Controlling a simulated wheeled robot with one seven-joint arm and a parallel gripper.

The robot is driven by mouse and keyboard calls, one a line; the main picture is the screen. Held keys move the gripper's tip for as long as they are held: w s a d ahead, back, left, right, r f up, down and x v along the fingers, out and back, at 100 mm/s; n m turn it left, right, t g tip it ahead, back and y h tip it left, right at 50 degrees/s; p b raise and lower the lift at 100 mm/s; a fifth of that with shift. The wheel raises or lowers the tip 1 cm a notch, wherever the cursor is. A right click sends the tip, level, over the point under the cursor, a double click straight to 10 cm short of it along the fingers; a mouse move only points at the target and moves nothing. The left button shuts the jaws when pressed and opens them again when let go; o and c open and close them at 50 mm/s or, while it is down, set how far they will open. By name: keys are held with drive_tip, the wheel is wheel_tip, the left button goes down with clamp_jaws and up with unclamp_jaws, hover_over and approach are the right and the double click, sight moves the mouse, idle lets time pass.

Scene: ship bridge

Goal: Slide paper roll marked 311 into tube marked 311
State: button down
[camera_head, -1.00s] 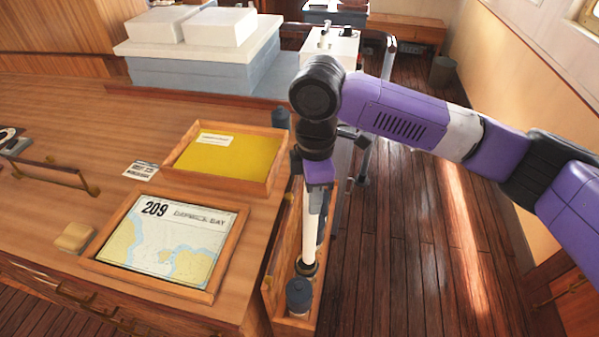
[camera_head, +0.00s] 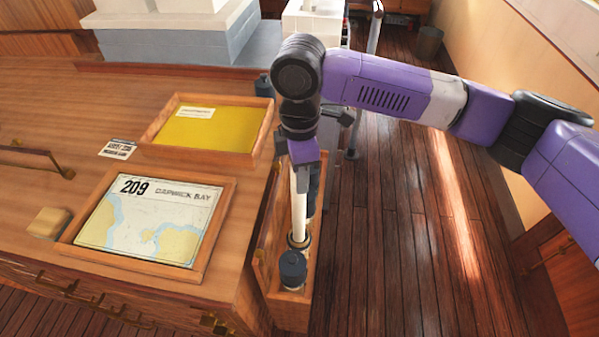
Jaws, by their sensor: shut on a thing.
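My gripper (camera_head: 301,172) is shut on the top of a white paper roll (camera_head: 299,210). It holds the roll nearly upright over a wooden rack (camera_head: 258,268) at the table's right side. The roll's lower end meets the dark ring of a tube mouth (camera_head: 298,241) in the rack; I cannot tell how deep it sits inside. A dark capped tube (camera_head: 292,268) stands in front of it, and other dark tubes show partly behind my gripper. No 311 mark can be read on the roll or on any tube.
A small tan block (camera_head: 49,222) is at the left. The floor (camera_head: 392,220) right of the rack is clear.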

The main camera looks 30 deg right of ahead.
drive_tip(key=b, duration=0.4)
hover_over(300, 212)
drive_tip(key=w, duration=0.2)
drive_tip(key=shift+f, duration=2.35)
drive_tip(key=shift+s+d+f+b, duration=0.1)
drive_tip(key=shift+f+b, duration=1.3)
drive_tip(key=shift+f, duration=1.7)
drive_tip(key=shift+s+d+f+b, duration=0.15)
drive_tip(key=shift+f+b, duration=1.3)
drive_tip(key=shift+f, duration=1.65)
drive_tip(key=shift+w+d+f+b, duration=0.1)
drive_tip(key=shift+f+b, duration=1.3)
drive_tip(key=shift+f, duration=1.7)
drive_tip(key=shift+s, duration=0.1)
drive_tip(key=shift+c, duration=2.1)
unclamp_jaws()
drive_tip(key=shift+r+p, duration=4)
drive_tip(key=shift+r, duration=0.45)
